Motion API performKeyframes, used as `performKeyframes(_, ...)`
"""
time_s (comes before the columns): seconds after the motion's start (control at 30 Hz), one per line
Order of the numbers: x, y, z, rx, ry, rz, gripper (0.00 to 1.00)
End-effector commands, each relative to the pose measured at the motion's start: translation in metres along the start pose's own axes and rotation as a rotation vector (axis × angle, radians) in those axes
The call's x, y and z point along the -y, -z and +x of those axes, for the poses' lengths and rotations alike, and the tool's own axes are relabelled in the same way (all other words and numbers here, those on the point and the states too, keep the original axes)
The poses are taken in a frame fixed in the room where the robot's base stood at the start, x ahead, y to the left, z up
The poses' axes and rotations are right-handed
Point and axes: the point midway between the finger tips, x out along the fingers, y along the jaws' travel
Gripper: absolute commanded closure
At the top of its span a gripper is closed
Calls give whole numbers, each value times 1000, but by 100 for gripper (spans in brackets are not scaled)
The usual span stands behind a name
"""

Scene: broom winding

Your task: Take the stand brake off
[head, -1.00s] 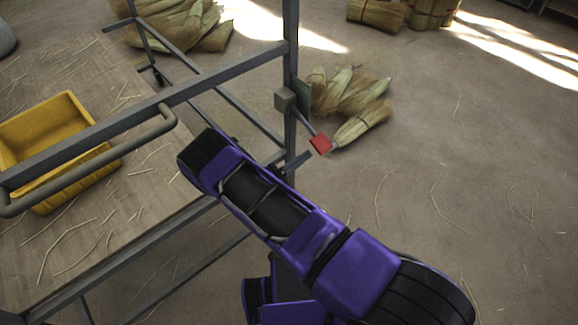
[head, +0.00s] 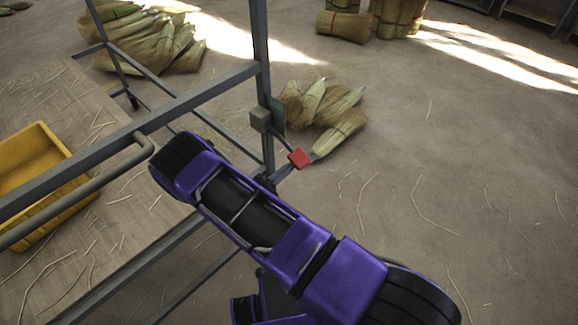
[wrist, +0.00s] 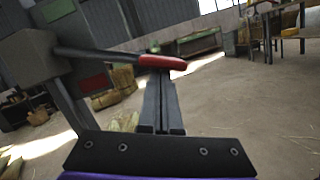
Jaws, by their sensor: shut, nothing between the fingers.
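The stand (head: 190,98) is a grey metal frame. On its upright is a grey block (head: 260,118), with a lever running down and right to a red grip (head: 299,158). In the wrist view the lever runs almost level from the block (wrist: 27,58) at left to the red grip (wrist: 163,62). My gripper (head: 284,172) is shut and empty, just below the red grip in the head view. In the wrist view its fingertips (wrist: 160,84) lie just under the red grip; I cannot tell whether they touch it. A plate with green (wrist: 57,10) and red (wrist: 95,84) patches is behind the lever.
A yellow bin (head: 40,170) sits on the straw-strewn board (head: 130,215) at left, behind a tubular handle (head: 90,190). Broom heads (head: 335,118) lie on the floor beyond the upright. More bundles (head: 150,40) lie farther back. The floor at right is open.

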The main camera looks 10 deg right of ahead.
Motion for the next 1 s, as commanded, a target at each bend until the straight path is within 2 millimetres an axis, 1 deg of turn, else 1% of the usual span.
performKeyframes(0.37,0,-9,2,1,-16,-56,100)
performKeyframes(0.53,0,-18,4,2,-30,-111,100)
performKeyframes(0.67,0,-30,7,4,-50,-187,100)
performKeyframes(1.0,-7,-72,18,4,-124,-485,100)
